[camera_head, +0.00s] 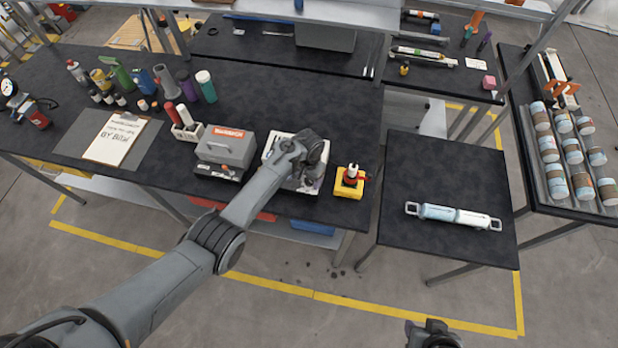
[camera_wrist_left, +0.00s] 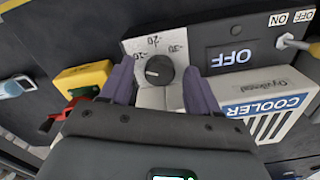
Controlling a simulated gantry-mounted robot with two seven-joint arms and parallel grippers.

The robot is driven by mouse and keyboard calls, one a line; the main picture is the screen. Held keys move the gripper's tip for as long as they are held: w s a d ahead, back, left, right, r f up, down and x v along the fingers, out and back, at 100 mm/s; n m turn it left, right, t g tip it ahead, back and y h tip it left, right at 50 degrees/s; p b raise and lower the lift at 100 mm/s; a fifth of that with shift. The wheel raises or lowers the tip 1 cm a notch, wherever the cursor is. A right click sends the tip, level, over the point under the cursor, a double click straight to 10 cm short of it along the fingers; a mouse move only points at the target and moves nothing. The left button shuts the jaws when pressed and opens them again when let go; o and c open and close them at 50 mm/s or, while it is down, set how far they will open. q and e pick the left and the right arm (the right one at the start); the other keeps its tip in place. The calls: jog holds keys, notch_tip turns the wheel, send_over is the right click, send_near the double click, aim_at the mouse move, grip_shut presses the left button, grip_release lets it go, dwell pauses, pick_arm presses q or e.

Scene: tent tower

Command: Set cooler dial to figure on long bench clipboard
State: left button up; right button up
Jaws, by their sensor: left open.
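The clipboard (camera_head: 115,138) lies on a grey mat at the left of the long bench; its handwritten sheet is too small to read surely. The cooler (camera_head: 275,143) is a white box with a dark panel, partly hidden by my left arm; its blue label shows in the left wrist view (camera_wrist_left: 268,104). Its black dial (camera_wrist_left: 159,70) has a white mark at its left side in the picture, with small inverted figures above it. My left gripper (camera_head: 308,172) is over the cooler, its purple fingers (camera_wrist_left: 159,90) open on both sides of the dial. My right gripper (camera_head: 432,334) barely shows at the bottom edge.
A grey case (camera_head: 226,148) stands left of the cooler, a yellow box (camera_head: 348,184) with a red part right of it. Bottles (camera_head: 205,86) stand behind. A lever switch (camera_wrist_left: 292,42) sticks out near the dial, beside an OFF sign (camera_wrist_left: 231,58).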

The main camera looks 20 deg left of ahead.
pick_arm(q)
jog(key=c, duration=1)
jog(key=shift+c, duration=0.2)
